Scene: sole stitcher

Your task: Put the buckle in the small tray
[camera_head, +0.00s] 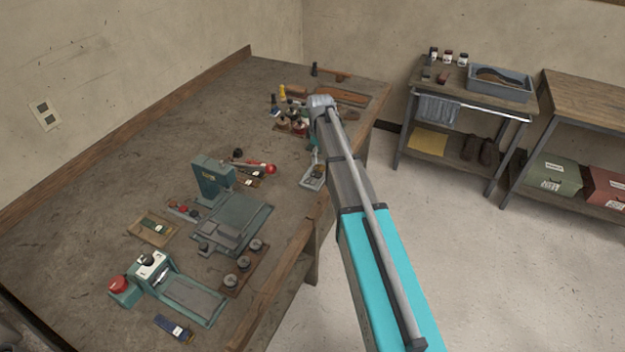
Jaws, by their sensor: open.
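My arm reaches from the lower right over the workbench (110,160), and its far end is above the back right part of the bench. My gripper is hidden behind the arm, so its fingers cannot be seen. I cannot make out a buckle for certain; it may be too small or hidden behind the arm. A small flat tan tray-like piece (136,232) lies on the left of the bench with a dark item on it. I cannot tell whether it is the small tray.
A teal machine (213,180) stands mid-bench, and another with a red knob (118,285) stands in front. Bottles and tools crowd the back right. A side table with a grey tray (500,92) and a wooden-topped table (590,100) stand right. The bench's left side is clear.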

